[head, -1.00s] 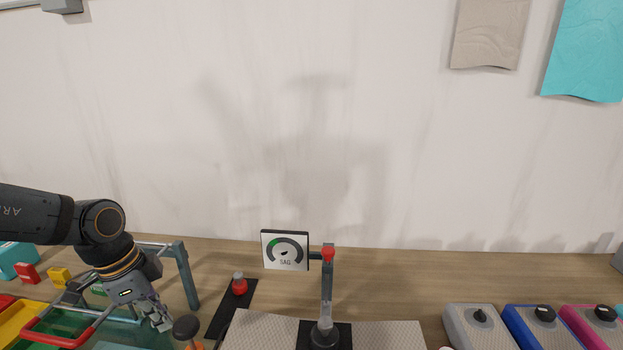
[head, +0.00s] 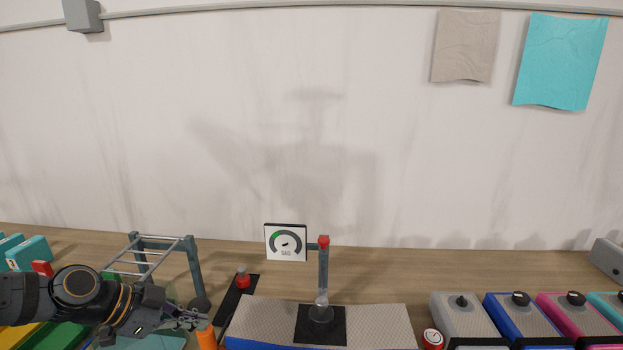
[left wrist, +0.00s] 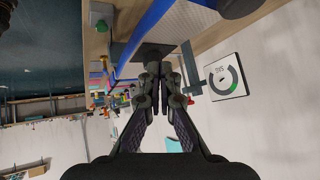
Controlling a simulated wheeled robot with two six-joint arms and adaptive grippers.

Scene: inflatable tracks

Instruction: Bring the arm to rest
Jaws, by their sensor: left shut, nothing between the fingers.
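My left arm comes in from the left in the head view, low over the left part of the bench. Its gripper (head: 190,320) is shut and empty, pointing right near an orange-handled object (head: 206,336). In the left wrist view the two fingers (left wrist: 155,80) are closed together with nothing between them. My right gripper is in neither view.
A gauge marked SAG (head: 286,243) is beside a red-topped post (head: 323,270) on the bench. A grey metal frame (head: 190,265) stands behind my left gripper. A red knob (head: 243,279) stands on a black strip. Several coloured boxes with black knobs, one blue (head: 520,315), are at right.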

